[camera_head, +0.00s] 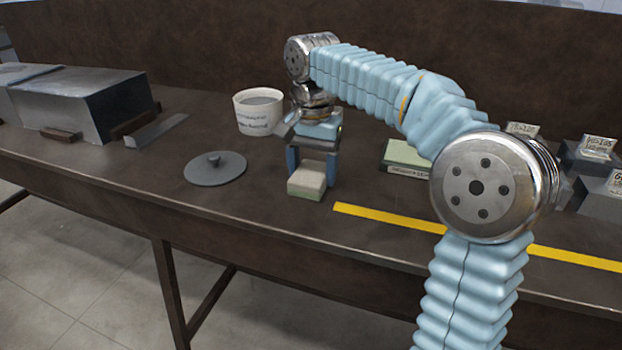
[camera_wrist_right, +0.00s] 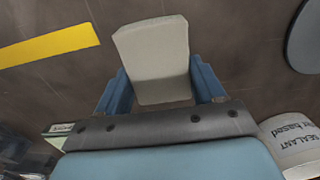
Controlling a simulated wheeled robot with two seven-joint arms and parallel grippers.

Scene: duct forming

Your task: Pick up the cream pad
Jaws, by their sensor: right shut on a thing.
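The cream pad (camera_head: 307,181) is a small block with a cream top and a green lower layer, near the front edge of the table. It also shows in the right wrist view (camera_wrist_right: 154,58). My right gripper (camera_head: 312,172) reaches down over it, with one blue finger on each side, and is shut on the pad. In the right wrist view the pad sits between the two fingers. I cannot tell whether the pad touches the table. My left gripper is not in view.
A white sealant tub (camera_head: 258,112) stands behind and left of the pad. A grey round lid (camera_head: 215,168) lies to its left. A yellow strip (camera_head: 390,217) runs right along the table. A green-topped box (camera_head: 404,156) and grey blocks (camera_head: 600,195) are at the right. Metal ducts (camera_head: 85,100) stand far left.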

